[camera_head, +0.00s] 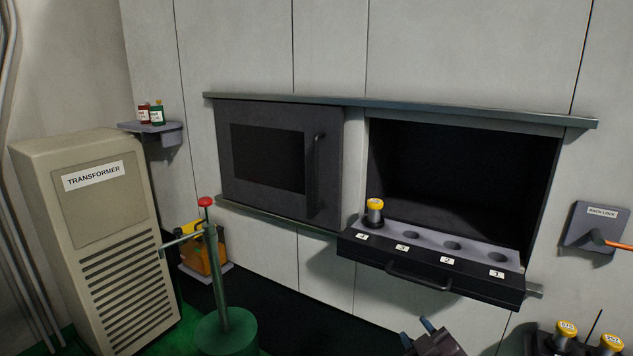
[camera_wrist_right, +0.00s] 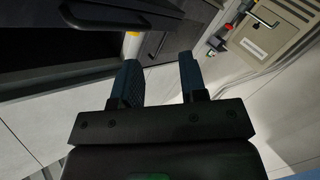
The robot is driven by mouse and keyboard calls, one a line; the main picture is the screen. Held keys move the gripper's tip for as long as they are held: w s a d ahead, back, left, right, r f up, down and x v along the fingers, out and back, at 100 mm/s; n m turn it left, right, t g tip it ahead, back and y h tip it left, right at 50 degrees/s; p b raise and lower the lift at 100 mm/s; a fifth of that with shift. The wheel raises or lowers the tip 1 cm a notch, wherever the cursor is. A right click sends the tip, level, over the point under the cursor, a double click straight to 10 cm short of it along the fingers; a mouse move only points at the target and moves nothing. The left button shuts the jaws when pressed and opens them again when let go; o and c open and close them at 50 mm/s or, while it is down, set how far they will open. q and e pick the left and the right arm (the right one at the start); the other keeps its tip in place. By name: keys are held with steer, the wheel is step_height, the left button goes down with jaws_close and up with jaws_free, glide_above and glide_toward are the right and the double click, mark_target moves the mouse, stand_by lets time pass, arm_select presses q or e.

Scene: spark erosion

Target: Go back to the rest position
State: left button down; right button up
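My right gripper (camera_head: 417,333) shows at the bottom edge of the head view, below and in front of the rack drawer. In the right wrist view its two blue fingers (camera_wrist_right: 160,76) are apart with nothing between them. The pulled-out rack drawer (camera_head: 430,285) has numbered holes. A yellow-capped cylinder (camera_head: 375,211) stands upright in the hole at its left end, marked 4; the other holes look empty. My left gripper is out of view.
The sliding door (camera_head: 230,160) is at the left of the dark wall opening (camera_head: 455,180). A rack lock (camera_head: 597,227) with an orange handle is on the right. More yellow-capped cylinders (camera_head: 565,330) stand at the lower right. A transformer cabinet (camera_head: 95,240) and a red-topped post (camera_head: 218,280) stand left.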

steer(key=s+d+f+m+g+h, duration=0.1)
steer(key=s+d+f+m, duration=0.3)
steer(key=s+f, duration=0.6)
steer(key=s+d+f+m+g+h, duration=0.1)
steer(key=s+d+f+m+g, duration=0.2)
steer(key=s+f, duration=0.7)
steer(key=shift+s+d+m+h, duration=0.4)
steer(key=shift+s+d, duration=0.15)
steer(key=shift+s, duration=1.1)
